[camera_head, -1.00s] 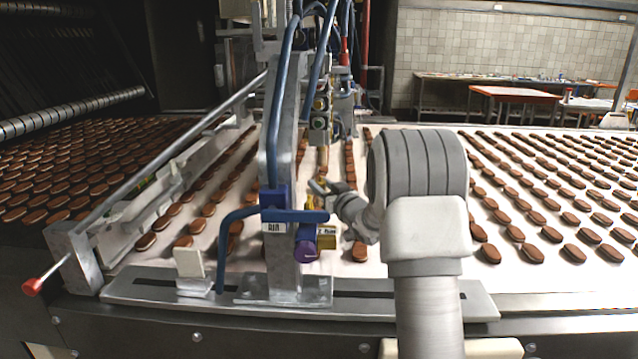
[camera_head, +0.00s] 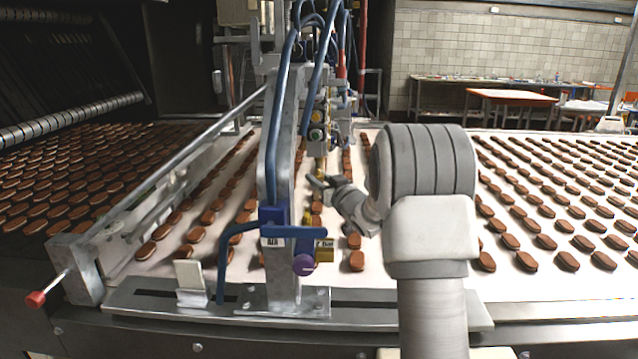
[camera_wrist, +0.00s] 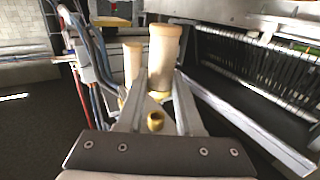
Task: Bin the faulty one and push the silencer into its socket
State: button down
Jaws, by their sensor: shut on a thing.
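My gripper (camera_head: 317,182) is beside the grey upright, below the column of brass fittings (camera_head: 318,117). In the wrist view its fingers (camera_wrist: 159,82) are closed around a brass and tan silencer. The silencer's wide tan body (camera_wrist: 163,48) rises between and beyond the fingertips, and a brass ring with a dark hole (camera_wrist: 155,121) shows nearer the camera. A thinner tan cylinder (camera_wrist: 132,62) stands just left of it; I cannot tell whether they touch. A small yellow box (camera_head: 325,250) with a label hangs low by the upright. Which part is faulty, and the empty socket, I cannot make out.
Blue hoses (camera_head: 270,130) and the grey upright (camera_head: 283,200) stand close left of my gripper. Rows of brown biscuits cover the pale belt (camera_head: 400,300) on both sides. A slanted rail with a red knob (camera_head: 35,299) is at left. Tables stand far back.

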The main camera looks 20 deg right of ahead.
aim_at(319, 170)
jog(key=shift+r, duration=0.65)
dwell(1.5)
jog(key=shift+r+p, duration=0.7)
jog(key=shift+r, duration=0.7)
jog(key=shift+c, duration=2.4)
grip_release()
jog(key=shift+s, duration=0.15)
jog(key=s+d, duration=0.2)
jog(key=s, duration=1.5)
jog(key=shift+p, duration=0.3)
